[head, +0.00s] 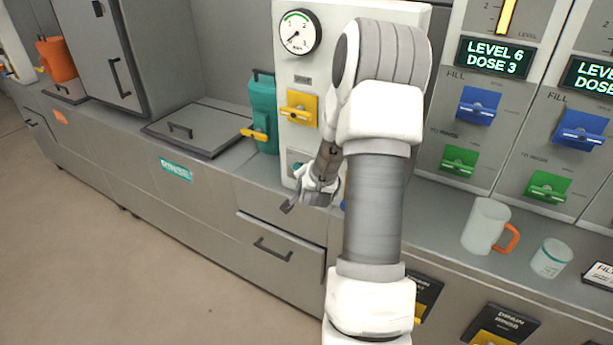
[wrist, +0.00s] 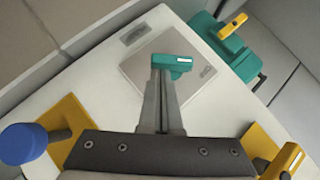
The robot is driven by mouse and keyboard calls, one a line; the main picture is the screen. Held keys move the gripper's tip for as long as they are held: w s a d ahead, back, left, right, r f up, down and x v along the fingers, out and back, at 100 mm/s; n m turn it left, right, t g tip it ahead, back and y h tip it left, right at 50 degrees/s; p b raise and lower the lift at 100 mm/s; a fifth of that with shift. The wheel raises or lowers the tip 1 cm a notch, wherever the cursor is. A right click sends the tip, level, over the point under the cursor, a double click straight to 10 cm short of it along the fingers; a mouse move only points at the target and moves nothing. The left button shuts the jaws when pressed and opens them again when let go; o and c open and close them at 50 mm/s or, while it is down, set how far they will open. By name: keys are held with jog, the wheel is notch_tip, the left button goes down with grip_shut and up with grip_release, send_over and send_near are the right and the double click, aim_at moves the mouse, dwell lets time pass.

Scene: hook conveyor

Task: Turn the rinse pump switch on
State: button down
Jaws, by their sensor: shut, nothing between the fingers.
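A small teal switch (wrist: 172,63) with a white mark sits on a grey plate (wrist: 140,68) on the white panel in the wrist view. My arm hides much of the panel in the head view. The switch's label is too small to read.
A yellow lever (head: 300,107) sits above, below a round gauge (head: 297,32). A teal canister (head: 263,112) with a yellow handle stands left of the panel. In the wrist view, a blue knob (wrist: 22,143) and yellow lever (wrist: 284,160) flank my gripper. A mug (head: 485,226) stands right.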

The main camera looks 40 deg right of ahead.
jog(key=shift+s+f+m+t+b, duration=0.1)
jog(key=shift+f+m+t+b, duration=0.5)
jog(key=shift+b, duration=1.65)
jog(key=f+m+t+b, duration=0.1)
jog(key=t+b, duration=0.1)
jog(key=b, duration=0.2)
jog(key=f+m+t+b, duration=0.1)
jog(key=m+t+b, duration=0.1)
jog(key=b, duration=0.3)
jog(key=f+m+t+h+b, duration=0.1)
jog(key=m+t+b, duration=0.1)
jog(key=b, duration=0.3)
jog(key=shift+w+a+f, duration=0.15)
jog(key=shift+w, duration=0.25)
jog(key=shift+w+a+f+b, duration=0.25)
jog(key=shift+w+f+b, duration=0.2)
jog(key=shift+w+b, duration=0.3)
jog(key=shift+f, duration=0.1)
jog(key=shift+f+b, duration=0.1)
jog(key=shift+b, duration=0.25)
